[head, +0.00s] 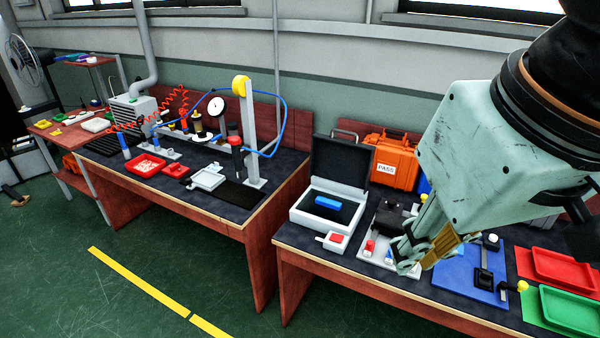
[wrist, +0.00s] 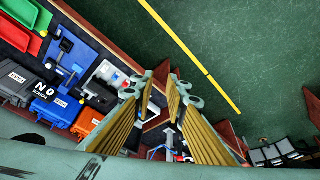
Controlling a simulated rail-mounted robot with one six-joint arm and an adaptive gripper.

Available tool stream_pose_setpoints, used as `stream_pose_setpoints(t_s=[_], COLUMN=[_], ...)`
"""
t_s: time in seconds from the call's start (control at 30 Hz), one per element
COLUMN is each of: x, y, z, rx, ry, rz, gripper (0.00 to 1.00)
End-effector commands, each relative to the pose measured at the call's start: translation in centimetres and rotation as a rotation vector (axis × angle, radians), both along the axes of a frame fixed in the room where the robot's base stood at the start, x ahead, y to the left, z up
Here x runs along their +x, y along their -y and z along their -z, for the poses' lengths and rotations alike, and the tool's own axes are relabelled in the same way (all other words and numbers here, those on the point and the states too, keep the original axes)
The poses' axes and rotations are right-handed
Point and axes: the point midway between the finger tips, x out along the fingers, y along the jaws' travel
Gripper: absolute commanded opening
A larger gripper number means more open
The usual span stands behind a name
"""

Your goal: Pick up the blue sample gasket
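A small blue piece (head: 327,202) lies on the dark lining of the open grey case (head: 318,223) on the near bench. It looks like a short bar, and I cannot tell for certain that it is the gasket. A smaller blue bit (head: 388,254) shows on the pale tray to the right of the case, partly hidden. My gripper (head: 418,258) hangs above the near bench, right of the case and apart from it. In the wrist view my gripper (wrist: 165,95) has its two gold-padded fingers spread, with nothing held between them.
A red block (head: 337,238) sits on a small white holder before the case. An orange case (head: 392,160) stands behind. A blue board (head: 470,277), a red tray (head: 560,268) and a green tray (head: 568,309) lie to the right. The green floor is clear in front.

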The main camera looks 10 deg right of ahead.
Motion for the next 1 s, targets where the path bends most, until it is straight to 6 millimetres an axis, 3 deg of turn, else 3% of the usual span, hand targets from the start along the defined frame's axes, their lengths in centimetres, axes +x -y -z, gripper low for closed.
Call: stream_pose_setpoints(t_s=[0.07,0.3,0.73,1.0], x=[0.0,0.0,0.4,3.0], y=[0.0,0.0,0.0,0.1], z=[0.0,0.0,-0.2,-1.3], rx=[0.000,0.000,-0.002,-0.013], ry=[0.000,0.000,-0.002,-0.015], rz=[0.000,0.000,-0.005,-0.034], gripper=[0.13,0.33,0.33,0.33])
